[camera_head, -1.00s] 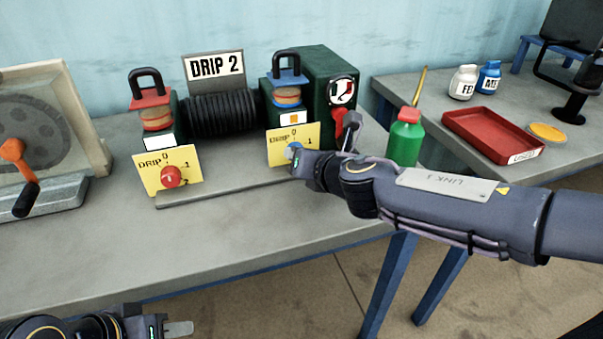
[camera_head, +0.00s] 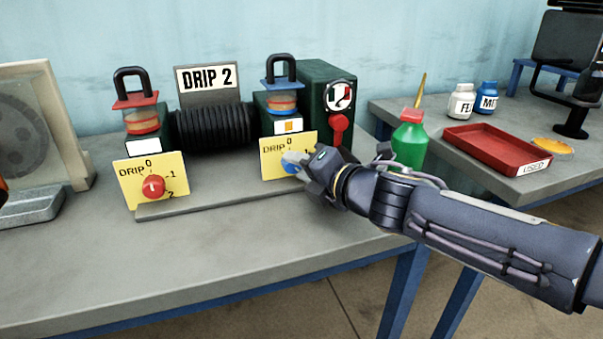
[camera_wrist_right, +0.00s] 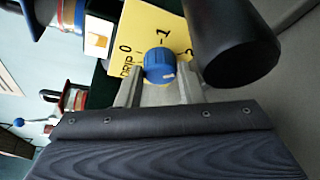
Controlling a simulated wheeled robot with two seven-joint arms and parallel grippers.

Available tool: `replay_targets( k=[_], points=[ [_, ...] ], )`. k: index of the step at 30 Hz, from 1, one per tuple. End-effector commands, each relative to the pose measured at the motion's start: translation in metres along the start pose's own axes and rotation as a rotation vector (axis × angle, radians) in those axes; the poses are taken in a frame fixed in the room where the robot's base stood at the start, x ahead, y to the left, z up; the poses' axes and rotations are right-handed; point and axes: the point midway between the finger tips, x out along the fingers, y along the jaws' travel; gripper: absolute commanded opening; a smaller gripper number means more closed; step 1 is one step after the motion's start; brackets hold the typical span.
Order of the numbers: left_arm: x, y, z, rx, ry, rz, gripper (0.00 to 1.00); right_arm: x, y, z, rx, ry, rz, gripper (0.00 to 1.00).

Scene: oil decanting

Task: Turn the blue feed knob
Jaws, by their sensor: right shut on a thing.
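The blue feed knob (camera_head: 290,167) is on the right yellow drip plate (camera_head: 275,146), under the oiler with the blue cap (camera_head: 282,82). My right gripper (camera_head: 296,160) is at the plate and hides part of the knob. In the right wrist view the blue knob (camera_wrist_right: 159,66) sits between the two fingers, and my right gripper (camera_wrist_right: 155,88) is shut on it. A white mark on the knob faces toward the right of that view, near the figures on the plate. My left gripper is not in view.
The left drip plate (camera_head: 150,182) carries a red knob (camera_head: 153,186). A "DRIP 2" sign (camera_head: 206,78) stands behind the black coil (camera_head: 212,128). A green bottle (camera_head: 408,142) stands right of my wrist. The bench front (camera_head: 230,240) is clear.

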Motion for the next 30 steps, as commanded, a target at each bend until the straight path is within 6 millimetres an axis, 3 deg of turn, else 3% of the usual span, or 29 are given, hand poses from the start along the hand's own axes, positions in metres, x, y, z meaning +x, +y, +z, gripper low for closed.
replay_targets(
  k=[15, 16, 18, 26, 30],
  points=[
    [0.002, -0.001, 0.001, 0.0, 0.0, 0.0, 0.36, 0.001, -0.002, -0.002, 0.019, 0.004, 0.005, 0.11],
    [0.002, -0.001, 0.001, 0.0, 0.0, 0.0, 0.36, 0.001, -0.002, -0.002, 0.019, 0.004, 0.005, 0.36],
    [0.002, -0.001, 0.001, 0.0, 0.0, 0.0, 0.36, 0.0, -0.002, -0.002, 0.019, 0.004, 0.005, 0.43],
    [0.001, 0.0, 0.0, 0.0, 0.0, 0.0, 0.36, -0.003, 0.0, 0.0, 0.018, 0.001, 0.006, 0.43],
    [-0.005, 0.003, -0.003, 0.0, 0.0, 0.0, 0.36, -0.021, 0.002, 0.001, 0.017, -0.001, 0.006, 0.43]
  ],
)
